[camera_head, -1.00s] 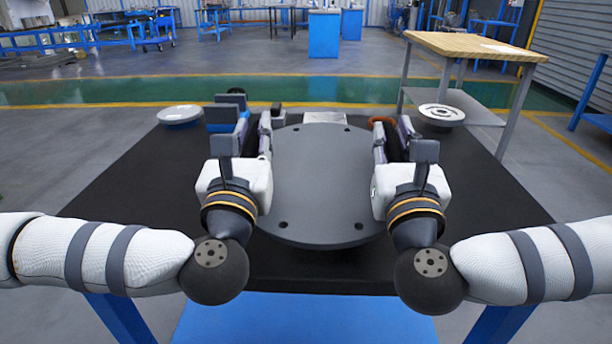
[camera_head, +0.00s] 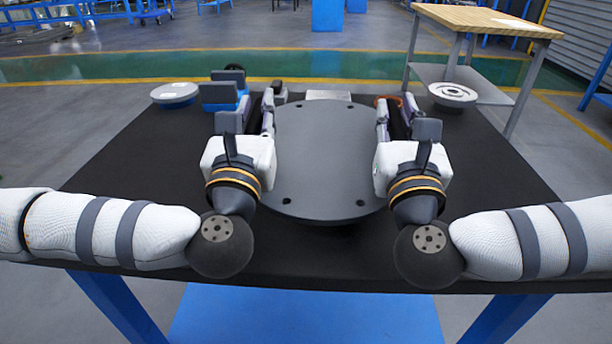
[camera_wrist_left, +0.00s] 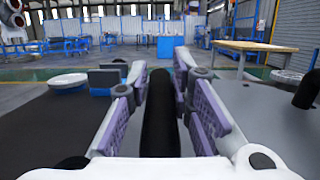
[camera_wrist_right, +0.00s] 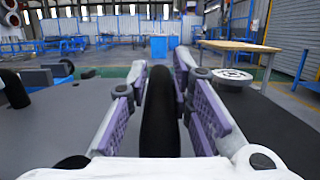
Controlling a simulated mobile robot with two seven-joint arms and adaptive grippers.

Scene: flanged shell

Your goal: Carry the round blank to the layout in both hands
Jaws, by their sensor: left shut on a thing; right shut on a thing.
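The round blank (camera_head: 325,160) is a large flat grey disc with several small holes near its rim. It lies level between my two grippers over the black table top, with dark shadow under its front edge; the exact gap is hard to judge. My left gripper (camera_head: 268,112) is at its left side and my right gripper (camera_head: 383,118) at its right side. In the left wrist view a black bar (camera_wrist_left: 158,120) stands between the fingers, and in the right wrist view a similar bar (camera_wrist_right: 158,115). Both grippers are shut on these grips of the blank. I cannot make out the layout.
A pale disc (camera_head: 174,93) sits at the table's back left, beside blue-and-dark blocks (camera_head: 220,92). A ringed flange (camera_head: 452,94) sits at back right. A small orange thing (camera_head: 388,100) and a light plate (camera_head: 328,95) lie behind the blank. A wooden-topped bench (camera_head: 485,20) stands beyond.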

